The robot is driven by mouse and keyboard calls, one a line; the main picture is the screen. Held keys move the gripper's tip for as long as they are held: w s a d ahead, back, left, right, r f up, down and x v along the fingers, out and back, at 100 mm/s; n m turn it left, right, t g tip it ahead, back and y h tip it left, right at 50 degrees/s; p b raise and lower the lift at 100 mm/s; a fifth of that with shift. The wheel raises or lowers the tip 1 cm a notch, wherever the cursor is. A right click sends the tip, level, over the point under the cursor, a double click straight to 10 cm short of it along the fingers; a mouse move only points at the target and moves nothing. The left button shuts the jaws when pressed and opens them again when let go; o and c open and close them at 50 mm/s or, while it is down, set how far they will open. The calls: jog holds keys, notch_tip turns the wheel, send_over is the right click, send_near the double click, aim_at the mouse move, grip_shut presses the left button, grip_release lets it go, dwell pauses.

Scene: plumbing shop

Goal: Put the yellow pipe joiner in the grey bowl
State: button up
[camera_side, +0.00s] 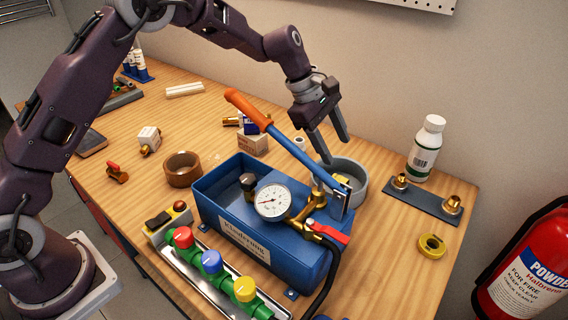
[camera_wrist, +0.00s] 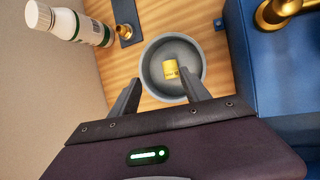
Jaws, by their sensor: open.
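The yellow pipe joiner (camera_wrist: 171,69) lies inside the grey bowl (camera_wrist: 149,72) in the wrist view, on the bowl's floor. In the side view the grey bowl (camera_side: 360,181) stands behind the blue pump box, and a bit of the yellow joiner (camera_side: 342,179) shows in it, partly hidden by the pump handle. My gripper (camera_side: 337,151) is open and empty above the bowl. In the wrist view the gripper's two fingers (camera_wrist: 160,88) are apart near the bowl's rim, with the joiner beyond them, touched by neither.
The blue pump box (camera_side: 262,240) with its gauge and orange handle (camera_side: 248,110) stands close in front of the bowl. A white bottle (camera_side: 427,148), a blue plate with brass fittings (camera_side: 425,200) and a yellow tape roll (camera_side: 432,246) are to the right.

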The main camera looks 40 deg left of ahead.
jog(key=s+a+r+m+t+y, duration=0.1)
jog(key=s+a+r+m, duration=0.3)
jog(key=s+r, duration=0.45)
jog(key=s+a+r+m, duration=0.1)
jog(key=s+r+m, duration=0.4)
jog(key=s+r, duration=0.3)
jog(key=s+a+f+m+t+y, duration=0.1)
jog(key=s+a+m, duration=0.3)
jog(key=s, duration=0.7)
jog(key=s+a+f+m+y, duration=0.1)
jog(key=s+a+m, duration=0.3)
jog(key=s, duration=0.7)
jog(key=shift+s+f+t+y, duration=0.35)
jog(key=shift+t+y, duration=0.05)
jog(key=shift+y, duration=0.4)
